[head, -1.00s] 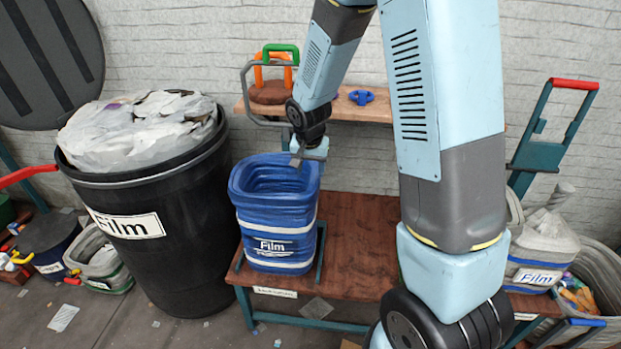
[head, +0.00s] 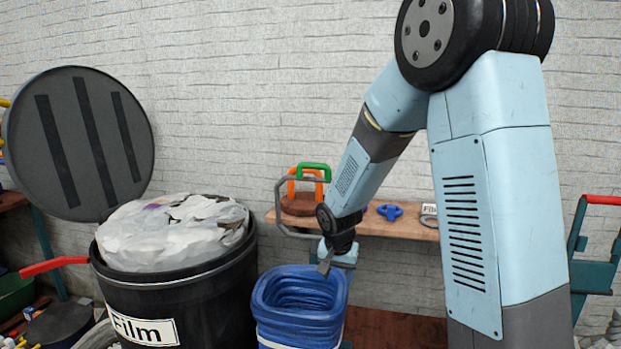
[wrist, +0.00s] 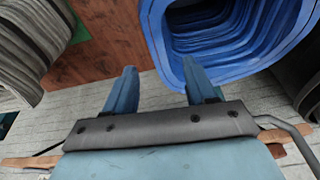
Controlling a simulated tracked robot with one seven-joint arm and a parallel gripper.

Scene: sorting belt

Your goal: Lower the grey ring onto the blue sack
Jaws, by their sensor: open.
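The blue sack (head: 300,297) stands open-topped in the lower middle of the head view, its lower part cut off. It also shows in the wrist view (wrist: 153,30) at the upper right, with its opening visible. A grey ring (head: 429,222), partly hidden by my arm, is on the wooden shelf beside a Film label. My gripper (head: 325,266) is above the back of the sack's rim in the head view. In the wrist view my gripper (wrist: 160,80) has its two blue fingers apart with nothing between them. The right finger overlaps the sack's edge in the picture; contact cannot be told.
A blue ring (head: 390,212) and orange and green handles (head: 314,167) are on the wooden shelf (head: 375,228). A grey tube frame (head: 279,208) stands at its left end. A full black Film bin (head: 215,310) stands left of the sack.

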